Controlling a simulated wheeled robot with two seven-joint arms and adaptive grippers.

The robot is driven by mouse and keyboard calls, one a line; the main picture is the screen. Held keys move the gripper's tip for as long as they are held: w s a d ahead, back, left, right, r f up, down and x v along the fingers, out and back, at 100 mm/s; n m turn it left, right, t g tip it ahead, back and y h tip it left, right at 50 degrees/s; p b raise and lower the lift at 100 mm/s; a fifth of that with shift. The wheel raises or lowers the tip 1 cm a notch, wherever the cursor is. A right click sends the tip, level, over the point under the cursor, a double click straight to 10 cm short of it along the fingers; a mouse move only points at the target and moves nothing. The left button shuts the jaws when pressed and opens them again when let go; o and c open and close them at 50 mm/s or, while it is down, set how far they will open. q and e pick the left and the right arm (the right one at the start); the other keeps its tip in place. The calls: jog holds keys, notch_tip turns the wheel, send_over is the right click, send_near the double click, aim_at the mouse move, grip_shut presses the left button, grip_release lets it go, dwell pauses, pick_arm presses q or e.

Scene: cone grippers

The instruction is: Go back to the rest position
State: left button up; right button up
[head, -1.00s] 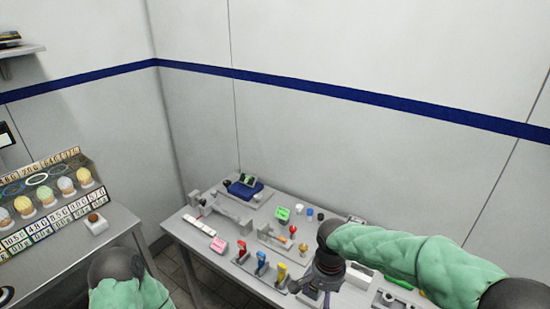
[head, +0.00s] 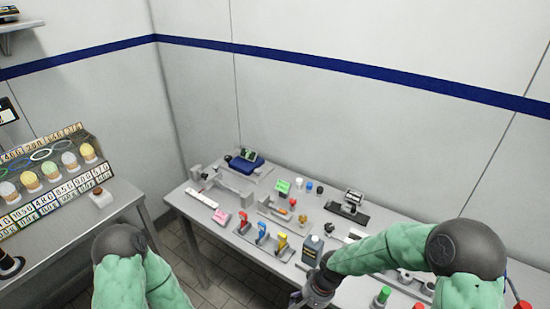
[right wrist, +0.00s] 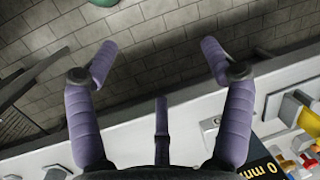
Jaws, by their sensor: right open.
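My right gripper (head: 308,296) is at the front edge of the right table (head: 225,245), with its arm coming in from the right. My left arm's green sleeve (head: 128,285) and dark joint show at the bottom left of the head view. The left gripper itself is out of view.
Red, blue and yellow-handled tools (head: 261,234) are along the table's front. A black stand (head: 347,208) is behind. The left table (head: 118,200) holds several ice-cream-like cones (head: 69,160). Open floor lies between the tables.

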jog(key=s+f+n+y+b, duration=0.1)
jog(key=s+f, duration=1.1)
jog(key=f, duration=0.3)
jog(key=shift+s+f+n+t, duration=0.25)
jog(key=shift+f+n+t, duration=0.05)
jog(key=shift+f+t, duration=0.1)
